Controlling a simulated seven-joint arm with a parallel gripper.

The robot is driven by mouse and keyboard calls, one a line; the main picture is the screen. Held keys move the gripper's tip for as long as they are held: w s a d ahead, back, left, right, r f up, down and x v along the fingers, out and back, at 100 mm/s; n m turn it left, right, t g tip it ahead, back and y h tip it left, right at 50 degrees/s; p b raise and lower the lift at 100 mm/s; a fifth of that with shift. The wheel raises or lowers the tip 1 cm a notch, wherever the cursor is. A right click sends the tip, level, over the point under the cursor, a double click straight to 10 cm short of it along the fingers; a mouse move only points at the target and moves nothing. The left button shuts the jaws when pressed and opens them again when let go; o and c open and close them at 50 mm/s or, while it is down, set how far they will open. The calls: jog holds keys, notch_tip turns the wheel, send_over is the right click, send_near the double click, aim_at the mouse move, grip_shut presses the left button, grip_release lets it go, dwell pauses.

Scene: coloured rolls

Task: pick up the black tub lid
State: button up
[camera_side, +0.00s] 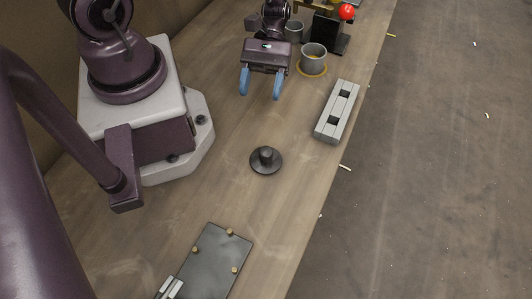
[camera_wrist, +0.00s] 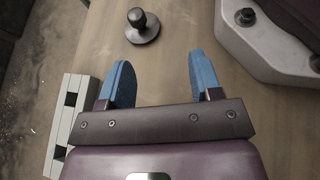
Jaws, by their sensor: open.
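The black tub lid (camera_side: 266,160) is a round dark disc with a raised knob, lying flat on the wooden table. It also shows at the top of the wrist view (camera_wrist: 142,27), ahead of the fingertips. My gripper (camera_side: 260,84) has two blue fingers spread apart with nothing between them. In the side view it hangs above the table, farther back than the lid. In the wrist view the open fingers (camera_wrist: 154,72) are apart from the lid, which lies beyond them, left of the middle of the gap.
A grey slotted block (camera_side: 337,111) lies near the table's right edge. Grey cups (camera_side: 313,56) and a stand with a red ball (camera_side: 347,12) are at the back. A dark plate with brass pegs (camera_side: 215,262) lies in front. The table around the lid is clear.

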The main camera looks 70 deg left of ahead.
aim_at(267, 148)
jog(key=shift+w+d+n+t+h, duration=0.3)
jog(key=shift+w+n+h, duration=0.1)
jog(key=shift+w, duration=0.35)
jog(key=shift+w+d+r, duration=0.1)
jog(key=shift+d, duration=0.2)
jog(key=shift+h, duration=0.3)
jog(key=x, duration=0.6)
jog(key=shift+d, duration=0.3)
jog(key=shift+x, duration=3.05)
jog(key=shift+w, duration=0.15)
jog(key=c, duration=1)
